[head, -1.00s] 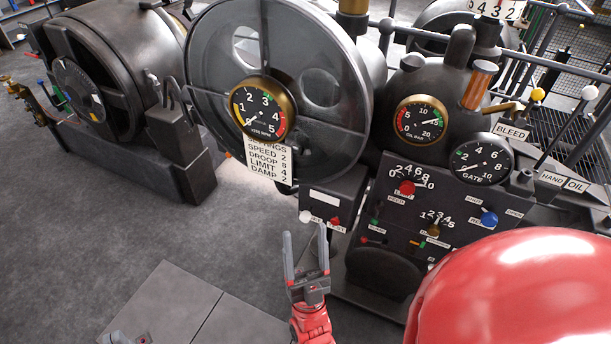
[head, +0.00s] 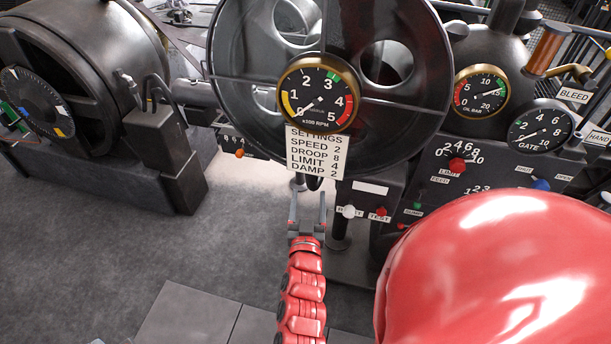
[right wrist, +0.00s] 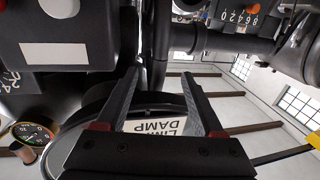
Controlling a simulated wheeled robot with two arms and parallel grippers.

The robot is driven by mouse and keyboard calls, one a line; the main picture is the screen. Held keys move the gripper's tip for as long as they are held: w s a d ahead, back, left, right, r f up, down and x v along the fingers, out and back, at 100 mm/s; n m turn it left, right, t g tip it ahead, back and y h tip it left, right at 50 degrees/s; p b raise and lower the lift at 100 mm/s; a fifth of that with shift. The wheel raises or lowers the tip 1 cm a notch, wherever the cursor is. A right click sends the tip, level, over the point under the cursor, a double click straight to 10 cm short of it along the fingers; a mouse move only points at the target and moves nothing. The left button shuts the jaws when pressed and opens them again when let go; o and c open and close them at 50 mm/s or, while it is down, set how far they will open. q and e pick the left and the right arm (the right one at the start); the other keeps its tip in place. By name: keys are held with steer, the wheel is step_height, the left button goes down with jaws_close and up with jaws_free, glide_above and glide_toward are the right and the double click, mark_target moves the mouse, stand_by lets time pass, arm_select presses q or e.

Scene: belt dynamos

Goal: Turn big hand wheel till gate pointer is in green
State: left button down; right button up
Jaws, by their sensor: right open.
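The big hand wheel (head: 222,75) is a large dark spoked wheel standing upright at top centre in the head view, partly cut off. A brass-rimmed RPM gauge (head: 318,95) and a settings card (head: 317,152) cover part of it. The gate gauge (head: 541,127) is at the right; its pointer appears to aim lower left, and its green mark is at the upper left of the dial. My right gripper (head: 308,208) is open and empty, below the card in the picture. In the right wrist view the card (right wrist: 160,126) shows between its fingers. My left gripper is out of view.
A control panel with a white knob (head: 348,211) and a red knob (head: 381,212) is right of my right gripper. The oil gauge (head: 481,91) is above it. A dark drum machine (head: 100,75) stands at the left. Grey floor (head: 225,235) lies open between.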

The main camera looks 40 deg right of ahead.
steer(key=b+x, duration=0.1)
steer(key=x, duration=1)
steer(key=shift+w+d, duration=0.1)
steer(key=shift+w, duration=0.05)
jaws_close()
stand_by(0.9)
